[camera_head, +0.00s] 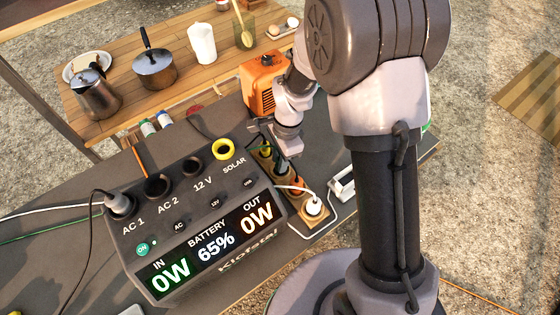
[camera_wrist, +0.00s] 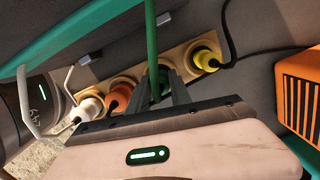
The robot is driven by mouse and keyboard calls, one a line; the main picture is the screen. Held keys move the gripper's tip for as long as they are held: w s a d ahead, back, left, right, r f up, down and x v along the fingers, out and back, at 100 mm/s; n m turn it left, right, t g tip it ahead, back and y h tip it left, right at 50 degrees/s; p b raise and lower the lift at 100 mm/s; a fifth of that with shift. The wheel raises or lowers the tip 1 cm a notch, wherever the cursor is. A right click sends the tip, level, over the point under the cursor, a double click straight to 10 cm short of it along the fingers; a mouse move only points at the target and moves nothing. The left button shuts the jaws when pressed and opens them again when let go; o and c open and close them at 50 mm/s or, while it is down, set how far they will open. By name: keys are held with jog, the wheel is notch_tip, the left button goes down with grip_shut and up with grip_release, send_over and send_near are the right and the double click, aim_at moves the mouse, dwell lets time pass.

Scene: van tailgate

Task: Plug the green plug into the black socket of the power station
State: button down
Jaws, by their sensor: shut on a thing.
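The power station (camera_head: 205,235) stands on the grey surface with its sockets along the top. Dark sockets show at AC 2 (camera_head: 157,187) and at 12 V (camera_head: 193,167); both look empty. My gripper (camera_head: 283,158) is over the wooden plug holder (camera_head: 319,219), right of the power station. In the wrist view my gripper (camera_wrist: 165,92) is shut on the green plug (camera_wrist: 164,78), which stands in the holder's row between the orange and yellow plugs. Its green cable (camera_wrist: 152,35) rises between the fingers. The fingers hide much of the plug, and I cannot tell whether it is still seated.
A white plug (camera_head: 313,206), orange plug (camera_wrist: 121,95) and yellow plug (camera_wrist: 205,58) share the holder. A grey plug (camera_head: 119,203) fills AC 1. The SOLAR socket has a yellow ring (camera_head: 224,149). An orange box (camera_head: 264,80) stands close behind my gripper.

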notch_tip(320, 180, up, 24)
jog(key=p, duration=1.6)
jog(key=s+a+b, duration=0.1)
jog(key=s+a, duration=0.3)
jog(key=a, duration=0.6)
jog(key=s+a+b, duration=0.1)
jog(key=s+a, duration=0.3)
jog(key=a, duration=0.6)
jog(key=shift+s, duration=0.1)
notch_tip(320, 180, down, 4)
jog(key=b, duration=0.4)
jog(key=shift+d+f, duration=0.1)
jog(key=shift+f, duration=0.05)
jog(key=shift+f+b, duration=1.35)
jog(key=shift+f, duration=0.3)
